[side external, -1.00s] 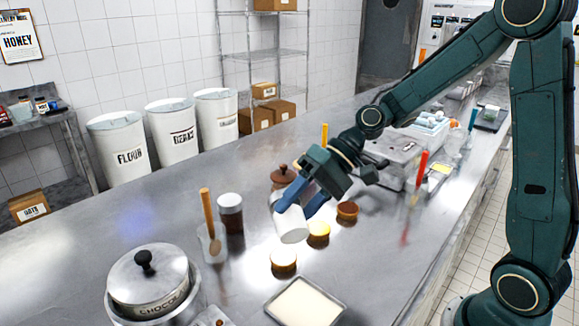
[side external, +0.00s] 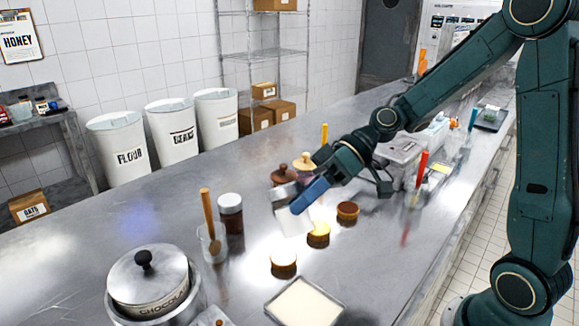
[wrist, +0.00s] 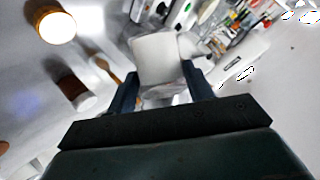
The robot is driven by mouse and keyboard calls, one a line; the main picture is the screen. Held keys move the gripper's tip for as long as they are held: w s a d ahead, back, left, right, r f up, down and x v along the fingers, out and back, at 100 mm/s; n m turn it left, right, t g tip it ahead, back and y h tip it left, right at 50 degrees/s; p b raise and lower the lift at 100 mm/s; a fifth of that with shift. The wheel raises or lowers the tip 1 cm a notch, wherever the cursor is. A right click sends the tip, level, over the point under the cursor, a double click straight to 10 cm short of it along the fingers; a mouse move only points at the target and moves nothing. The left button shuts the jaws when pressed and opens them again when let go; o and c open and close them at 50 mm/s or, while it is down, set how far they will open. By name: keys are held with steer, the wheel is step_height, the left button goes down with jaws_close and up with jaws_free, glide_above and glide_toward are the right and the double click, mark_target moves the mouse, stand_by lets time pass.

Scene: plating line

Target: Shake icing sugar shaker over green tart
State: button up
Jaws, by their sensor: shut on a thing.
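My gripper (side external: 302,200) is shut on a white shaker (side external: 292,221) and holds it tilted above the counter. In the wrist view the pale shaker (wrist: 160,58) sits between the two dark fingers. A yellow-topped tart (side external: 318,233) stands just right of the shaker. A pale, brightly lit tart (side external: 284,265) stands nearer the camera, and a brown-topped tart (side external: 347,210) stands farther back to the right. No tart looks clearly green; glare washes out the pale top. The wrist view shows a glowing tart (wrist: 55,24) at upper left. I cannot tell whether anything falls from the shaker.
A white-filled tray (side external: 305,304) lies at the front. A chocolate pot (side external: 148,284), a glass with a wooden-handled tool (side external: 209,222) and a dark jar (side external: 231,215) stand left. Lidded jars (side external: 284,177) stand behind the shaker.

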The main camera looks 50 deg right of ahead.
steer(key=n, duration=0.1)
steer(key=r+n, duration=0.1)
steer(key=n, duration=0.1)
steer(key=s+n+y, duration=0.1)
steer(key=n, duration=0.1)
steer(key=shift+a+r, duration=0.2)
steer(key=shift+s+a+r+n+g+y, duration=0.1)
steer(key=shift+r+n+g+y, duration=0.1)
steer(key=shift+n, duration=0.6)
steer(key=shift+s+a+r+n+g+y, duration=0.15)
steer(key=shift+r+n+g, duration=0.1)
steer(key=shift+n, duration=0.55)
steer(key=shift+s+r+n+g+y, duration=0.1)
steer(key=shift+r+n+g, duration=0.1)
steer(key=shift+n, duration=0.6)
steer(key=shift+w, duration=0.1)
